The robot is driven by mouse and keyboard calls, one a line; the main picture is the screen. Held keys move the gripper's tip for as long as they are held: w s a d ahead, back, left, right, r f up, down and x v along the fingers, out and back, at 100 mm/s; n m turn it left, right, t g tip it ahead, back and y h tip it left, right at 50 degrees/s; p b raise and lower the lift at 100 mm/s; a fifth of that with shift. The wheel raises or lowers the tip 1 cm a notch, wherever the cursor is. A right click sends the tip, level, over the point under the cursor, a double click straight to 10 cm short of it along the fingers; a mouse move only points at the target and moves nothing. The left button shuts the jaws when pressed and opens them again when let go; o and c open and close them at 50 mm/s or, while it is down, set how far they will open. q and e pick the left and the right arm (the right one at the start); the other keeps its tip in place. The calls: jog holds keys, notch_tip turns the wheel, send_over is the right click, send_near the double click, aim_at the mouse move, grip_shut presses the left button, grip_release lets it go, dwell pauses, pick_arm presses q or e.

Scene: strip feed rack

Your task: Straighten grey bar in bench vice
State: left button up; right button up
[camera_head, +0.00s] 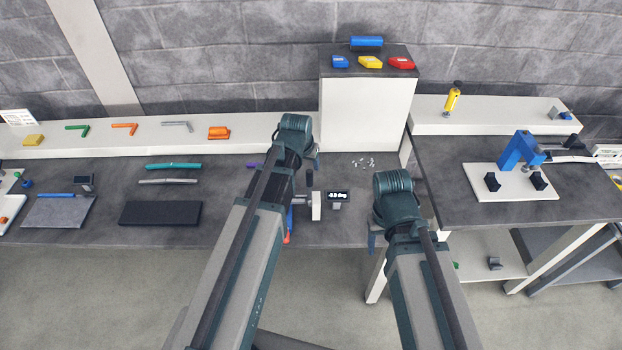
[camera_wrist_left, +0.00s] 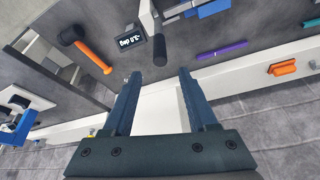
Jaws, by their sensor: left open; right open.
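A straight-looking grey bar (camera_head: 167,181) lies on the dark bench, left of my left arm. The bench vice (camera_head: 316,207) is partly hidden behind that arm; its pale jaw block (camera_wrist_left: 148,17) and black handle (camera_wrist_left: 160,50) show in the left wrist view. A small angle display (camera_head: 338,196) stands beside it; its reading is in degrees but too small to trust. I cannot tell whether a bar is in the vice. My left gripper (camera_wrist_left: 158,76) is open and empty, above the bench near the vice. My right gripper (camera_head: 376,240) is open at the bench's front right, its fingers mostly hidden.
A teal bar (camera_head: 174,166) lies behind the grey one, a black mat (camera_head: 160,213) in front. Bent green, orange and grey pieces (camera_head: 178,124) rest on the back shelf. A white cabinet (camera_head: 365,110) stands behind the vice. An orange-handled hammer (camera_wrist_left: 88,50) shows in the left wrist view.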

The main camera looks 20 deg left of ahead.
aim_at(310, 176)
pick_arm(q)
jog(key=b+x, duration=1)
jog(key=x, duration=0.1)
jog(key=shift+w+f, duration=0.1)
jog(key=shift+f, duration=0.25)
grip_shut()
dwell(0.9)
